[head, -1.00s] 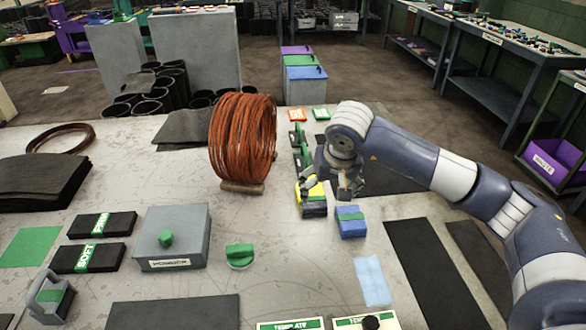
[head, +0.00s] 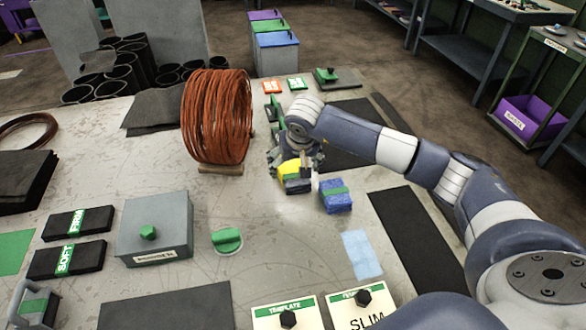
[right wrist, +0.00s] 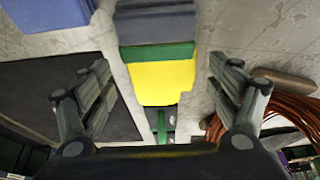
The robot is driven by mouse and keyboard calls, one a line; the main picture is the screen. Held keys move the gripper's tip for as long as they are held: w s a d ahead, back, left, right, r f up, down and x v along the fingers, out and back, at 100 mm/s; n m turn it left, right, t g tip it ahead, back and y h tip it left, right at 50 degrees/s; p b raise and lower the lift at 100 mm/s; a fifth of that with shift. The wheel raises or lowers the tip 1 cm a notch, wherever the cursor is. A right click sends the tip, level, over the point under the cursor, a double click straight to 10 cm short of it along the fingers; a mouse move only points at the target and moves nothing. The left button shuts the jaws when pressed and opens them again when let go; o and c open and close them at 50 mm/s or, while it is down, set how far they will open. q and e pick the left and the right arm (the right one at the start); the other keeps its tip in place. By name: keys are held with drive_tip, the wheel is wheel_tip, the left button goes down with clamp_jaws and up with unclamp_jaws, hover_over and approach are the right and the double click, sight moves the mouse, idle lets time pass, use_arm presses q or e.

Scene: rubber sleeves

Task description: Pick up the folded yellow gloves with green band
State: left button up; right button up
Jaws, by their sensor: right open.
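The folded yellow gloves with green band (head: 292,172) lie on the grey table, right of the coil of orange-brown cable. Their far part is yellow and their near part is dark grey. In the right wrist view the gloves (right wrist: 165,84) lie between my fingers, with the green band across them. My right gripper (head: 296,164) is open over the gloves, partly hiding them in the head view. In the right wrist view the gripper (right wrist: 158,66) has a finger on each side, with gaps to the gloves. My left gripper is out of view.
A blue folded bundle with a green band (head: 336,195) sits close by on the right. The cable coil (head: 217,118) stands to the left. A dark mat (head: 418,233) and a light blue cloth (head: 361,255) lie nearer. The tabletop (head: 280,235) in front of the gloves is clear.

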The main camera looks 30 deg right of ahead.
drive_tip(key=shift+x, duration=1.05)
drive_tip(key=c, duration=1.2)
drive_tip(key=shift+r, duration=0.15)
